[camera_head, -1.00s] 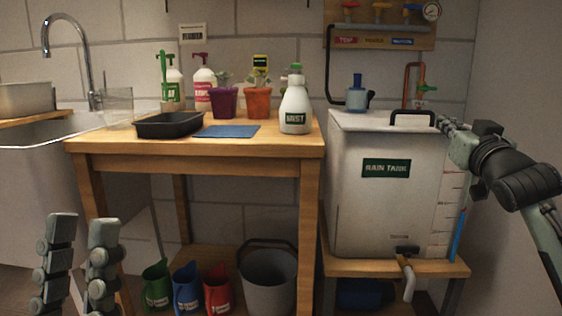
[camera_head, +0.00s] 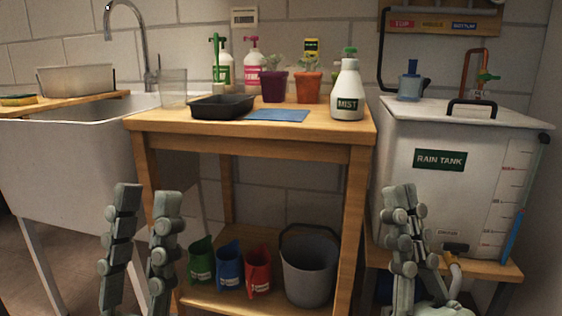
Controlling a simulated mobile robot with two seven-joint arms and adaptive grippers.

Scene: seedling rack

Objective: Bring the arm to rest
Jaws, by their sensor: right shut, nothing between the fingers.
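My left gripper (camera_head: 146,192) stands upright at the lower left, in front of the table's left leg. Its two fingers are apart with nothing between them. My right gripper (camera_head: 402,192) stands upright at the lower right, in front of the rain tank (camera_head: 398,152). Its fingers are together and hold nothing. The rest of both arms is mostly below the picture.
A wooden table (camera_head: 250,146) carries a black tray (camera_head: 222,107), a blue mat (camera_head: 278,115), a MIST bottle (camera_head: 346,88) and two potted seedlings. Several jugs and a grey bucket (camera_head: 309,270) stand on its lower shelf. A sink (camera_head: 70,150) is at the left.

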